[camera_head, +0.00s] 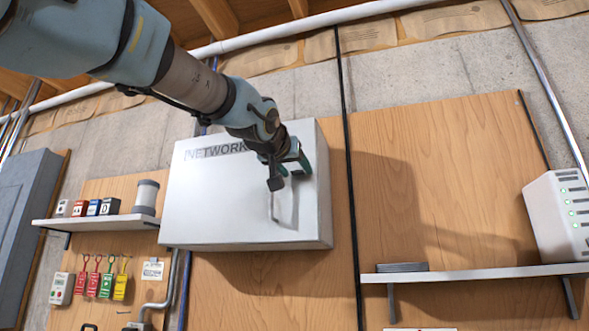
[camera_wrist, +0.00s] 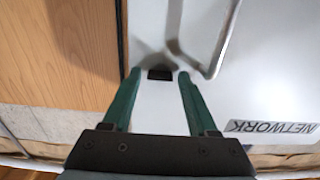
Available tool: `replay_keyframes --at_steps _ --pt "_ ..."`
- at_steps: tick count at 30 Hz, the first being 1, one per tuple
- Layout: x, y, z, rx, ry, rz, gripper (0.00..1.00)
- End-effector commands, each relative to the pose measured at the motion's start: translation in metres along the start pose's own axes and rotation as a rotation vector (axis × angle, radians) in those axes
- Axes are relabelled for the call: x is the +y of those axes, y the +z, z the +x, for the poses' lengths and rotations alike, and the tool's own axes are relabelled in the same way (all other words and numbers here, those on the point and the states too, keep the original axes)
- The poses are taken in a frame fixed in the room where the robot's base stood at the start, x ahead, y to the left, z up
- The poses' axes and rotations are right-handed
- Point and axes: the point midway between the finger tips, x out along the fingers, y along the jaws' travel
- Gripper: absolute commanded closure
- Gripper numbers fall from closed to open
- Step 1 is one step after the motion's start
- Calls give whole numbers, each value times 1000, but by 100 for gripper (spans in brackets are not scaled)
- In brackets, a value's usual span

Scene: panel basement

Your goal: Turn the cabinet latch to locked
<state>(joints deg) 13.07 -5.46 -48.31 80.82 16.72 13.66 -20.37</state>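The white cabinet (camera_head: 225,215) marked NETWORK hangs on the wall in the head view, and its door face (camera_wrist: 270,75) fills the right of the wrist view. A small dark piece, likely the latch (camera_wrist: 160,73), sits near the door's edge. My gripper (camera_head: 290,168) is at the cabinet's right side, in front of the door. In the wrist view my gripper (camera_wrist: 158,78) has its green fingers apart, one on each side of the dark piece, with visible gaps. The latch is hidden behind my gripper in the head view, and its turn position cannot be told.
A bent metal door handle (camera_wrist: 225,45) stands close beside the fingertips; it also shows in the head view (camera_head: 273,206). A dark vertical cable (camera_head: 350,170) runs right of the cabinet. Shelves (camera_head: 480,272) stand lower on both sides. The wooden panel (camera_head: 455,170) at right is clear.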

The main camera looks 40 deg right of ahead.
Motion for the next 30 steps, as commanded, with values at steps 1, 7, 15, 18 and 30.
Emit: replay_keyframes --at_steps 1,7,15,18,30 --pt "0 0 0 0 0 0 48" --pt "0 0 0 0 0 0 70" --pt "0 0 0 0 0 0 100" --pt "0 0 0 0 0 0 100" --pt "0 1 0 0 1 63 100"
